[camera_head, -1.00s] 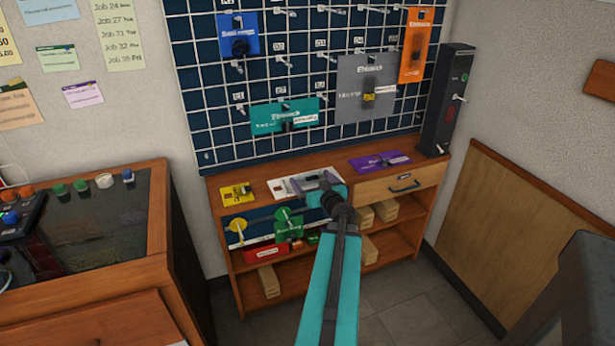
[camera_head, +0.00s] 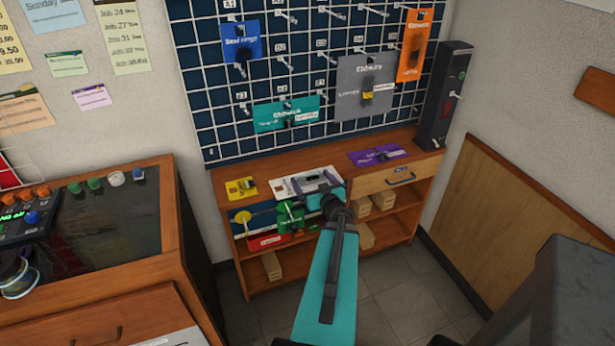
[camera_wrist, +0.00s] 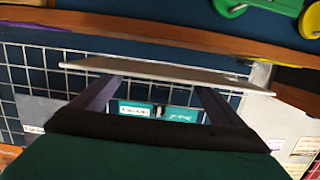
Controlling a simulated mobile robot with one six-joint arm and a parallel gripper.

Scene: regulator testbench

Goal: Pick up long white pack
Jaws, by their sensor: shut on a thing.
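In the wrist view, the pack (camera_wrist: 160,70) is a thin white strip seen nearly edge-on across the ends of both fingers. My gripper (camera_wrist: 155,95) is shut on it. I cannot tell whether the pack touches the shelf top.
A yellow pack (camera_head: 241,187) lies left of it and a purple pack (camera_head: 377,155) lies right. A pegboard (camera_head: 215,135) with hanging packs stands behind. Green items (camera_head: 290,214) hang in front below. A dark box (camera_head: 442,100) stands at the right end.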

